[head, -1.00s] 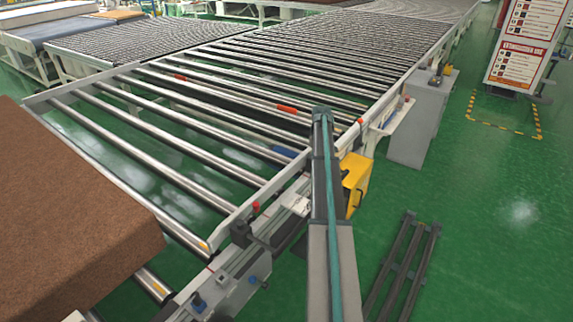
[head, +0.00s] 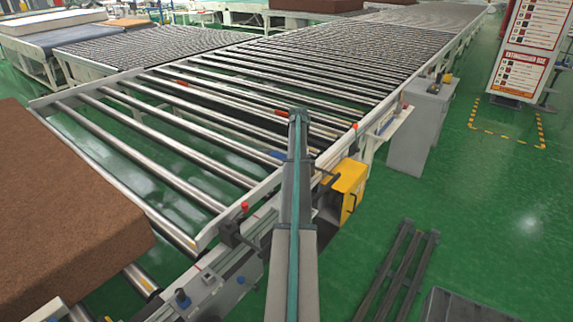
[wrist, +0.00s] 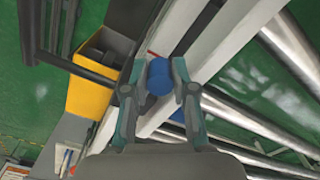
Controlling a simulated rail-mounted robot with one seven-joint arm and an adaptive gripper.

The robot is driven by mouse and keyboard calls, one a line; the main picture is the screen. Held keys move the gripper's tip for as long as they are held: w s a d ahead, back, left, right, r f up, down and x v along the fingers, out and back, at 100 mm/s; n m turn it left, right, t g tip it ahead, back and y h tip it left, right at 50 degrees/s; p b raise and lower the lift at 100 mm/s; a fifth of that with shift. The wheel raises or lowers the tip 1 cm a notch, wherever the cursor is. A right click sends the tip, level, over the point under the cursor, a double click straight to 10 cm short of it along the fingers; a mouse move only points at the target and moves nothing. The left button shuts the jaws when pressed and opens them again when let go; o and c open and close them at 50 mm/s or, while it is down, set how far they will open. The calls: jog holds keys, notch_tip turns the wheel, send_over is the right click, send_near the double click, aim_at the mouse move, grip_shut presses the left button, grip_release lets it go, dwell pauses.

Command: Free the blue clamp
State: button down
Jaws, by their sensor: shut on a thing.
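In the wrist view the blue clamp (wrist: 159,77) shows as a short blue cylinder at the edge of a pale frame rail (wrist: 185,30). My gripper (wrist: 155,85) has one finger on each side of it and is shut on it. The clamp's lower parts are hidden behind the fingers and palm. In the head view my arm reaches over the conveyor's side rail (head: 258,192), and my gripper and the held clamp are hidden behind it.
A yellow box (head: 344,190) hangs on the conveyor side and also shows in the wrist view (wrist: 88,92). A red-topped clamp (head: 244,207) stands on the rail left of my arm. A brown mattress (head: 70,210) lies at left. Open green floor (head: 470,220) is at right.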

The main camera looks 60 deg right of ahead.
jog(key=shift+w, duration=0.1)
jog(key=c, duration=0.9)
grip_release()
jog(key=shift+r, duration=0.15)
notch_tip(320, 180, up, 12)
jog(key=shift+f, duration=0.1)
